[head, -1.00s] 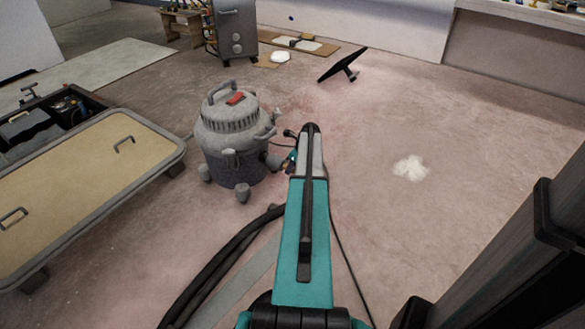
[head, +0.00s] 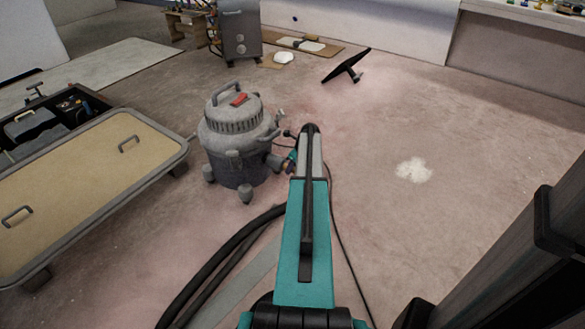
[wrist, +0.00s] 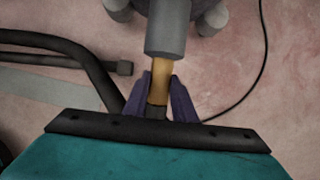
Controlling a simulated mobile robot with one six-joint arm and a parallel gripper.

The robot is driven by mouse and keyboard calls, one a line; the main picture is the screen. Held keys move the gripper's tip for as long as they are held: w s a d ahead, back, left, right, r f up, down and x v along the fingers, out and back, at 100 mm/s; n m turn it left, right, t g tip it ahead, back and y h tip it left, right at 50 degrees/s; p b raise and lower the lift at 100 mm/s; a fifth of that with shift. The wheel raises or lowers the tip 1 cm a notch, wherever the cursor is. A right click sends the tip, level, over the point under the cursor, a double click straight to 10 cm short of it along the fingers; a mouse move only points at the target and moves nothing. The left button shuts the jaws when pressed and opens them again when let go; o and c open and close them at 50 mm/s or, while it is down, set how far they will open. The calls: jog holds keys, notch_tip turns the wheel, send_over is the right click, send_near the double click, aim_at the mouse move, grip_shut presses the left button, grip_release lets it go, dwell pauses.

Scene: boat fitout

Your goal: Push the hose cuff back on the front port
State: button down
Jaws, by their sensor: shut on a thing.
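The grey shop vacuum (head: 238,130) stands on the floor left of my arm. Its front port is a short grey tube (head: 275,162), also in the wrist view (wrist: 167,38). The orange-brown hose cuff (wrist: 160,82) lies in line with the port, its far end at or inside the port mouth; how deep I cannot tell. My gripper (wrist: 165,100) is shut on the cuff, a purple finger on each side. A dark piece (wrist: 156,112) shows at the cuff's near end. In the head view my gripper (head: 291,162) is mostly hidden by my arm.
Black hose (head: 215,260) runs along the floor left of my arm. A thin black cable (head: 340,235) lies to the right. A low cart with a tan top (head: 80,190) stands at left. Open floor lies to the right, with a white powder patch (head: 414,170).

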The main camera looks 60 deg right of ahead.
jog(key=shift+w+r+p, duration=0.1)
jog(key=shift+w+p, duration=0.35)
jog(key=shift+w, duration=0.8)
jog(key=c, duration=1.4)
grip_release()
jog(key=shift+s, duration=0.15)
jog(key=shift+s, duration=0.1)
jog(key=shift+r, duration=0.1)
jog(key=p+v, duration=0.4)
jog(key=v, duration=0.9)
jog(key=shift+r, duration=0.25)
